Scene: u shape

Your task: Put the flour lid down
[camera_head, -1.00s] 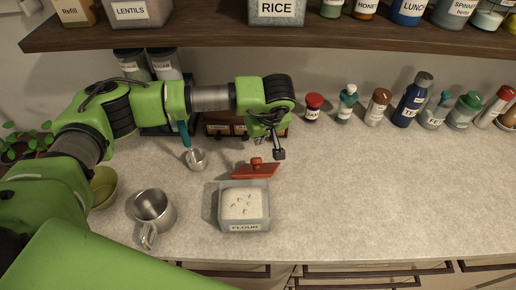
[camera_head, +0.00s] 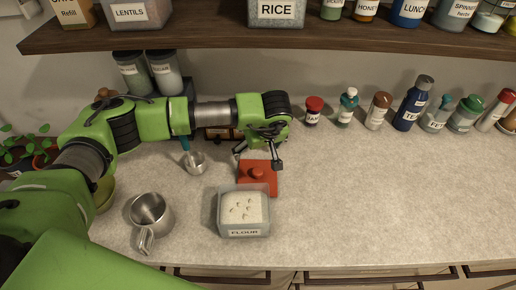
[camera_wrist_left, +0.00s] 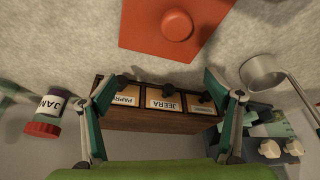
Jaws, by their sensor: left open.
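The red flour lid (camera_head: 258,178) lies flat on the counter, just behind the flour container, with its round knob up. It also shows at the top of the left wrist view (camera_wrist_left: 176,28). The clear flour container (camera_head: 244,213) stands uncovered, with white flour and several small marks on top. My left gripper (camera_head: 258,158) is above and just behind the lid. My right gripper is not in view.
A wooden spice box (camera_wrist_left: 150,105) stands behind the lid. A small metal cup (camera_head: 196,163) and a steel mug (camera_head: 151,214) are at the left. Jars, including a red-capped jam jar (camera_head: 313,110), line the wall. The counter's right side (camera_head: 390,190) is clear.

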